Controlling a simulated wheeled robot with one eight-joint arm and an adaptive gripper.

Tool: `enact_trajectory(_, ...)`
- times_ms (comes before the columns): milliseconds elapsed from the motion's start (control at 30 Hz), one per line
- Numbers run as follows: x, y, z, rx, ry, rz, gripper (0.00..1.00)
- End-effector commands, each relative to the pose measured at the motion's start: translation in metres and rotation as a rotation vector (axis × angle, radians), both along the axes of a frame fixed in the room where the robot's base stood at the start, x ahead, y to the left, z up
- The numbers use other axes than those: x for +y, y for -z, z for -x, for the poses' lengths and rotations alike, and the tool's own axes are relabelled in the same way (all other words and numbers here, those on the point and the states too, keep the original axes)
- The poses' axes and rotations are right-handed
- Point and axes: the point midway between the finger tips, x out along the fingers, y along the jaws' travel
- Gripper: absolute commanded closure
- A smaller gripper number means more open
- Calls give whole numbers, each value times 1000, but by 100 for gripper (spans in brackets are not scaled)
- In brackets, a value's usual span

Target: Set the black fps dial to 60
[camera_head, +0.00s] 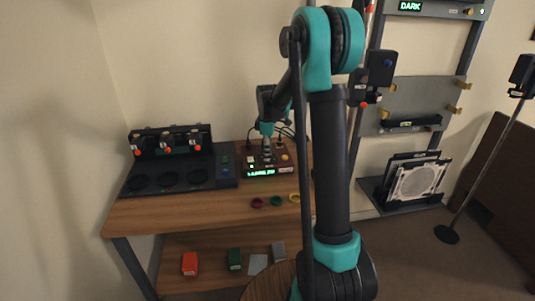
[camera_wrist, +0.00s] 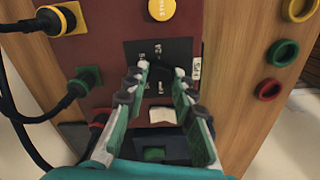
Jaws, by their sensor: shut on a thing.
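The control box (camera_head: 288,158) is brown-red and sits at the right end of the wooden desk, with a lit green display (camera_head: 260,173) whose text is too small to read surely. In the wrist view, the black dial (camera_wrist: 162,72) sits on a black plate (camera_wrist: 185,46) with small white marks around it. My gripper (camera_wrist: 161,76) has its fingertips on both sides of the dial and is shut on it. The fingers hide part of the dial, so its pointer setting cannot be told. In the head view, my gripper (camera_head: 267,146) reaches down onto the box from above.
A yellow button (camera_wrist: 162,9) lies beyond the plate. Yellow (camera_wrist: 62,18) and green (camera_wrist: 88,78) plugs with black cables are at the left. Red, green and yellow rings (camera_wrist: 283,53) lie on the desk at the right. A black station (camera_head: 170,170) stands left of the box.

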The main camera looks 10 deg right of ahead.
Motion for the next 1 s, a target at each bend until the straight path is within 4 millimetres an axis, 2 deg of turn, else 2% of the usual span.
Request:
enact_trajectory(600,0,0,0,-1,-41,0,100)
enact_trajectory(633,0,0,0,-1,-41,0,72)
enact_trajectory(700,0,0,0,-1,-41,0,64)
enact_trajectory(800,0,0,0,-1,-41,0,54)
enact_trajectory(1000,0,0,0,0,-40,0,54)
